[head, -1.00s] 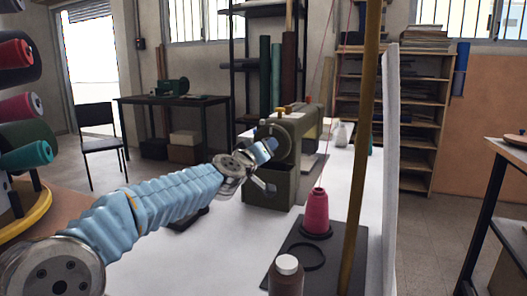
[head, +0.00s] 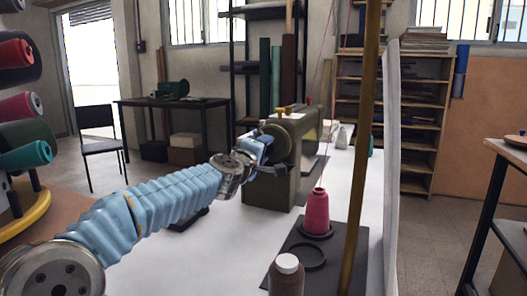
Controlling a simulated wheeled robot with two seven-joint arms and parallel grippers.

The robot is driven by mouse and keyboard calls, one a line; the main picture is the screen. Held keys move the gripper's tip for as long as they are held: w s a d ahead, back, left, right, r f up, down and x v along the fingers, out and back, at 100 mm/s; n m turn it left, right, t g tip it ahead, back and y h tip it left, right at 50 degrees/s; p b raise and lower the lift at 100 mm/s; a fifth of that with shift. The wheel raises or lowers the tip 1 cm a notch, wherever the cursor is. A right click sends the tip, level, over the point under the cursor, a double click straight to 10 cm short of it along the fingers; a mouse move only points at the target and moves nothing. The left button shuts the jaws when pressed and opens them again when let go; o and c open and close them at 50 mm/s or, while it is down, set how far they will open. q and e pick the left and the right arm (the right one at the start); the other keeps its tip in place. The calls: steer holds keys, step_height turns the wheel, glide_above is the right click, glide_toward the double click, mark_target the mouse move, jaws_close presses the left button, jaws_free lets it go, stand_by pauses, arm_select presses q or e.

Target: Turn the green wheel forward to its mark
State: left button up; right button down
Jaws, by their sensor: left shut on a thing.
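The green sewing machine (head: 307,128) stands on the white table. Its wheel (head: 283,131), a dull olive-green disc, is on the end facing me, above a green boxy base (head: 270,192). My left gripper (head: 271,152) reaches in from the left and is shut on the wheel at its near lower rim. The fingertips and the hand hide part of the wheel. The wheel's mark is too small to make out. My right gripper is not in view.
A pink thread cone (head: 317,212) stands on a dark plate near a black ring (head: 308,257) and a brown bottle (head: 287,277). A yellow-brown pole (head: 361,150) rises at right. Thread spools (head: 22,155) crowd the left. The white table (head: 225,250) is mostly clear in front.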

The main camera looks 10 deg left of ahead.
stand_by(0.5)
arm_select(q)
steer(key=o, duration=1.1)
steer(key=shift+c, duration=0.2)
steer(key=s+a+b, duration=0.2)
steer(key=s, duration=1.1)
steer(key=shift+s+a, duration=0.25)
steer(key=shift+a, duration=0.1)
steer(key=shift+f, duration=0.1)
